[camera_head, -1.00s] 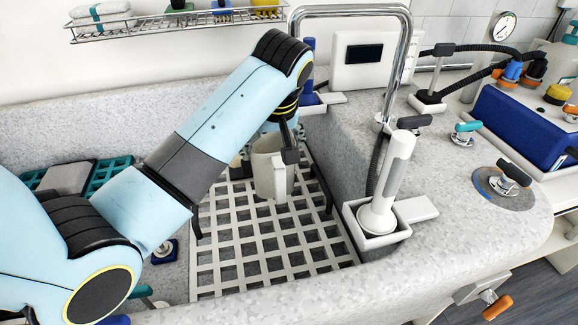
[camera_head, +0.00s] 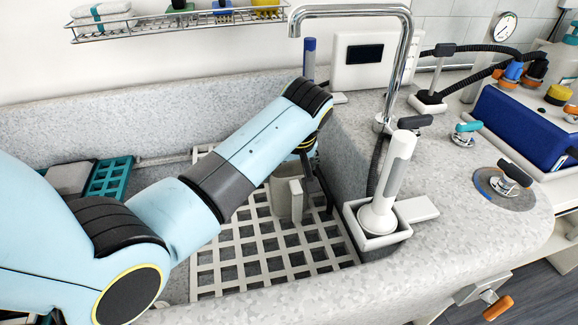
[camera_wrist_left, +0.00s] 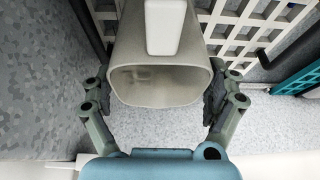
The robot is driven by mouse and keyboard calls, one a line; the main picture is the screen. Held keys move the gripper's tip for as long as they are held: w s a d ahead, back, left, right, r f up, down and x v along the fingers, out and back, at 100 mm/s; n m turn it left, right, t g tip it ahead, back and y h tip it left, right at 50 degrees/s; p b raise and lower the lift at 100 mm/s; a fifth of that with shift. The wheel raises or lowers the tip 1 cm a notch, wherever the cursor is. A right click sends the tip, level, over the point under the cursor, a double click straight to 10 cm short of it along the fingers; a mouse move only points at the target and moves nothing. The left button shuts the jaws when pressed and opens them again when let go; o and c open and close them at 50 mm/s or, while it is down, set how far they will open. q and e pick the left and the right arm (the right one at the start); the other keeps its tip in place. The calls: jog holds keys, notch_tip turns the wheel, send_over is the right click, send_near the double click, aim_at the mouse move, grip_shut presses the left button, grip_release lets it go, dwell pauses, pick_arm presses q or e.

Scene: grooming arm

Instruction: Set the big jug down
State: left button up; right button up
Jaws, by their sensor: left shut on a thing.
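The big jug (camera_head: 281,200) is pale grey-beige and stands roughly upright over the white slatted grid in the basin in the head view. My left gripper (camera_head: 309,177) is at the jug's upper part, partly hidden behind my own arm. In the left wrist view, the jug (camera_wrist_left: 160,45) lies between the fingers of my left gripper (camera_wrist_left: 158,92), one on each side, with its open mouth facing the camera. The gripper is shut on it. I cannot tell whether the jug's bottom touches the grid. My right gripper is not in view.
The white slatted grid (camera_head: 236,262) is mostly bare in front of the jug. The basin wall and a white shower handpiece (camera_head: 390,185) in its holder stand to the right. A chrome tap (camera_head: 404,60) arches above. A teal grid (camera_head: 108,178) lies at left.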

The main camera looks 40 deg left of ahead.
pick_arm(q)
jog(key=o, duration=1.4)
jog(key=p+v, duration=0.1)
jog(key=v, duration=1.1)
jog(key=shift+r, duration=0.1)
